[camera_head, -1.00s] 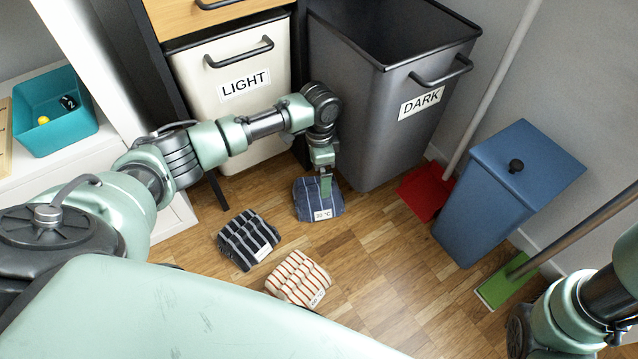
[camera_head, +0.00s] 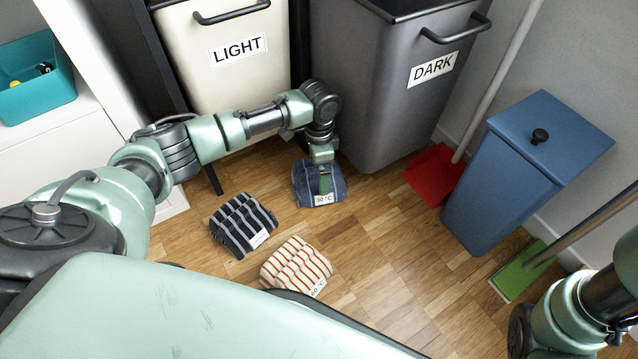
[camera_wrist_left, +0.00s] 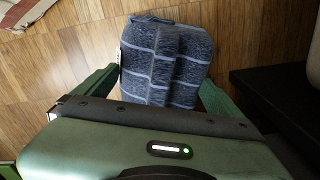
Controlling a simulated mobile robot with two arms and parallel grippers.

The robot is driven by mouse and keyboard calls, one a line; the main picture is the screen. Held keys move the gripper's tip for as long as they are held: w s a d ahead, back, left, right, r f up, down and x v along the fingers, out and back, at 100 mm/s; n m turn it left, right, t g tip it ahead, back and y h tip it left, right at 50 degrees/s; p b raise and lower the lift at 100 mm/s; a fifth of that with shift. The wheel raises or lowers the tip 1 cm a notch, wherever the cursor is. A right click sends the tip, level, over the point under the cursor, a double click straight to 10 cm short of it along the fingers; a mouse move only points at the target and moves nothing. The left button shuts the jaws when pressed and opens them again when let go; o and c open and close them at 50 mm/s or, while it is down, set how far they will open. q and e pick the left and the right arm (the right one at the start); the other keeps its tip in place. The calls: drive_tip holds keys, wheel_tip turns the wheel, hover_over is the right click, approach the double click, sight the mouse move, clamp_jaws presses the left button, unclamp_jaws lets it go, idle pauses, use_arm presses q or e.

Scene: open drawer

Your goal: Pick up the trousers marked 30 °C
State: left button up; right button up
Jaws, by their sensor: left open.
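The blue folded trousers (camera_head: 305,186) with pale lines and a white "30 °C" label lie on the floor in front of the bins. My left gripper (camera_head: 325,184) points down over them, one finger visible in front of the cloth. In the left wrist view the trousers (camera_wrist_left: 165,60) show between the two spread fingers of the open gripper (camera_wrist_left: 158,77). Whether the fingers touch the cloth I cannot tell. My right arm shows at the lower right; its gripper is out of view.
A dark striped garment (camera_head: 240,222) and a red-striped one (camera_head: 296,266) lie nearby on the floor. Behind stand the LIGHT bin (camera_head: 232,75) and DARK bin (camera_head: 370,100). A red dustpan (camera_head: 430,175) and blue bin (camera_head: 500,190) stand right.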

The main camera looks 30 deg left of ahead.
use_arm(q)
clamp_jaws()
